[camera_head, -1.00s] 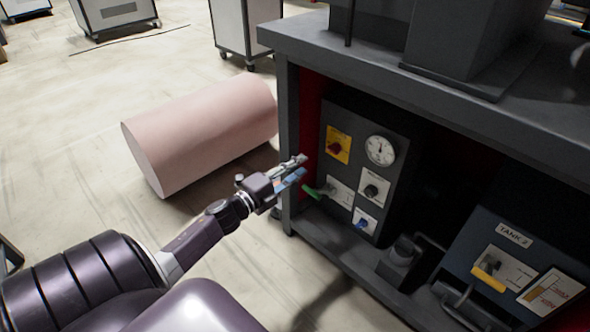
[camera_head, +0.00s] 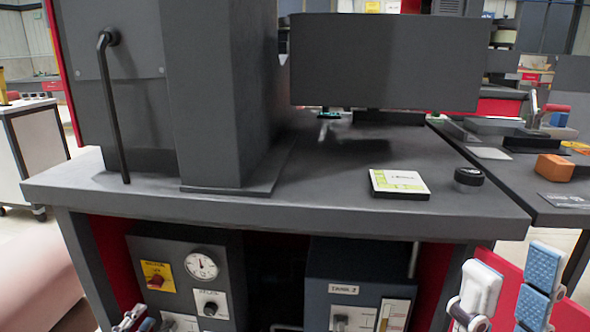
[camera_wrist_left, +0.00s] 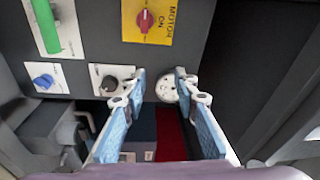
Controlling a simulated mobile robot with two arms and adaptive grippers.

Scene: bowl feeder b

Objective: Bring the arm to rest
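My left gripper (camera_head: 139,321) shows only its fingertips at the bottom left of the head view, in front of the control panel. In the left wrist view its two blue-padded fingers (camera_wrist_left: 159,75) are apart with nothing between them. The panel's yellow switch plate with a red knob (camera_head: 157,275), round gauge (camera_head: 201,265) and dark knob (camera_head: 210,308) are beyond it. The green handle (camera_wrist_left: 47,28) and blue knob (camera_wrist_left: 43,81) show in the left wrist view, clear of the fingers. My right gripper (camera_head: 514,264) is open and empty at the lower right of the head view.
The grey worktop (camera_head: 330,208) carries a white-green box (camera_head: 399,182) and a black round knob (camera_head: 468,178). Below it stands a tank unit (camera_head: 345,290). A side table with an orange block (camera_head: 554,167) is at the right. A pink cylinder (camera_head: 40,275) lies at the left.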

